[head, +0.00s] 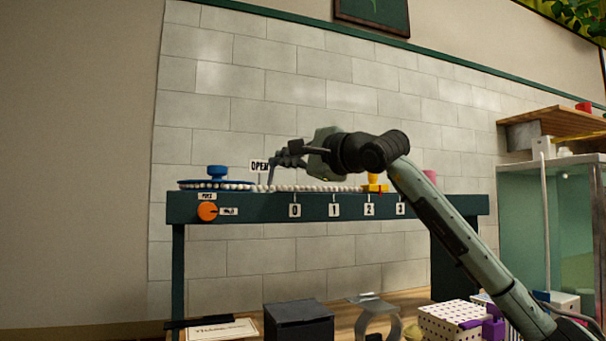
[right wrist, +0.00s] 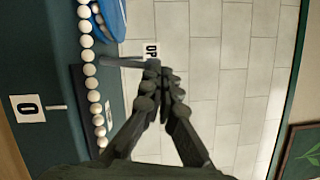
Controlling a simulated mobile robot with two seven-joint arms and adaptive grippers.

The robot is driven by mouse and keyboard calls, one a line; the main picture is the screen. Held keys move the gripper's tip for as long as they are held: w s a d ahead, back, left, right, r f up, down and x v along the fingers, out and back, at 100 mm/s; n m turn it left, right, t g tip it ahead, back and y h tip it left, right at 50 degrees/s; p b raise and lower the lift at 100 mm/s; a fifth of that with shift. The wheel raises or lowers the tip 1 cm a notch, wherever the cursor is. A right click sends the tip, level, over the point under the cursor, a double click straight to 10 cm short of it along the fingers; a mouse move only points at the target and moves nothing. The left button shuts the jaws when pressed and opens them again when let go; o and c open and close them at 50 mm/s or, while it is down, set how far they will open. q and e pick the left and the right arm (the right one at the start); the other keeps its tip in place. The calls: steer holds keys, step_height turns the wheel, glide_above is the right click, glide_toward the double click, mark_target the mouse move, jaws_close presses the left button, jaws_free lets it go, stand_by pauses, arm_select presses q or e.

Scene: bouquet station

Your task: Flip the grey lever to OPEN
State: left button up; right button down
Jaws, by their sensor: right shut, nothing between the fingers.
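The grey lever (right wrist: 122,62) stands out from the dark green shelf beside the row of white beads, and its free end reaches toward the OPEN sign (right wrist: 151,50) in the right wrist view. In the head view the lever (head: 271,176) is a thin grey post just right of the OPEN sign (head: 259,166). My right gripper (head: 280,160) is shut and empty, with its fingertips (right wrist: 160,72) at the lever's free end. I cannot tell whether they touch it. My left gripper is not in view.
On the shelf (head: 270,205) are a blue knob on a round disc (head: 217,172), an orange dial (head: 207,211), a yellow piece (head: 375,182) and number labels. A tiled wall (head: 300,90) stands close behind. Boxes (head: 298,318) lie below.

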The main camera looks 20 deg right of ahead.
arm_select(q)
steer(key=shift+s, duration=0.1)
arm_select(e)
steer(key=d, duration=0.1)
steer(key=s+d, duration=0.2)
steer(key=d, duration=0.1)
steer(key=shift+r, duration=0.2)
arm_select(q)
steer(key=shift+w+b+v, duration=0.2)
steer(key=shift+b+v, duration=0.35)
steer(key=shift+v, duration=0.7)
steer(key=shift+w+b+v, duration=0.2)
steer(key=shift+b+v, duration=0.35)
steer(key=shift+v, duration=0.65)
arm_select(e)
steer(key=v, duration=0.9)
steer(key=shift+s+r, duration=0.35)
steer(key=shift+r, duration=0.1)
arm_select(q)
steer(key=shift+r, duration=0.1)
arm_select(e)
steer(key=shift+a, duration=0.1)
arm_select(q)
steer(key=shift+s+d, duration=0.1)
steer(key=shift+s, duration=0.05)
